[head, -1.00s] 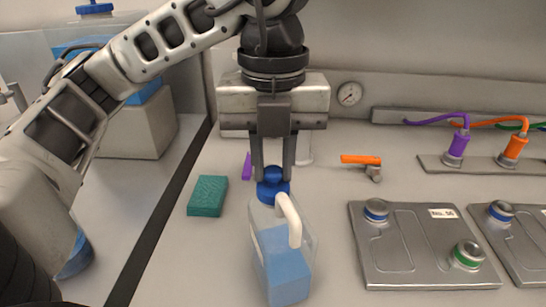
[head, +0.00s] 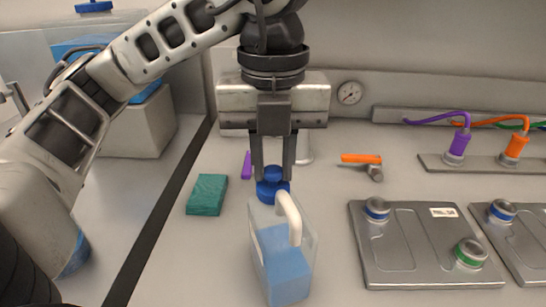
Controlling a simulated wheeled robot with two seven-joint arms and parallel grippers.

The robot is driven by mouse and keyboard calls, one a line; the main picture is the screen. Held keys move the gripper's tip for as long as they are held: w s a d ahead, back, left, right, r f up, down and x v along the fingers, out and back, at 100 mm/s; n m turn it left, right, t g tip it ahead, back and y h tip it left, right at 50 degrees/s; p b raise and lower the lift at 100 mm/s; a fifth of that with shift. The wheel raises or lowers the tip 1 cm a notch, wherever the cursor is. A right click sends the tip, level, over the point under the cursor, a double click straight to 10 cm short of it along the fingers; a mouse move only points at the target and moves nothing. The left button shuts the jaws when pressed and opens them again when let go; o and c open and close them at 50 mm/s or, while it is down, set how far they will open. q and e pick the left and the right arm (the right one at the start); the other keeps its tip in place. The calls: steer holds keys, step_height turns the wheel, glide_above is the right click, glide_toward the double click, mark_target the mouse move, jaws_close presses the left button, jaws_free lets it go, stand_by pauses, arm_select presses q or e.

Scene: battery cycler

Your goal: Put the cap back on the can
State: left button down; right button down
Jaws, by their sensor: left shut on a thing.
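The can (head: 282,262) is a clear jug with blue liquid and a white handle, standing upright at the front middle of the bench. My left gripper (head: 273,172) points down above the can's top and is shut on the blue cap (head: 272,188). The cap is at the can's mouth, behind the handle's upper end. The mouth is hidden by the cap, so I cannot tell whether the cap is seated on it. My right gripper is not in view.
A green sponge (head: 207,195) lies left of the can. An orange-handled valve (head: 362,161) lies at the back right. Metal battery plates (head: 415,250) with round terminals fill the right. Behind them stand purple (head: 458,142) and orange (head: 515,146) connectors. A dark strip (head: 160,215) runs along the left.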

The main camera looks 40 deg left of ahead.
arm_select(q)
steer(key=c, duration=0.7)
jaws_free()
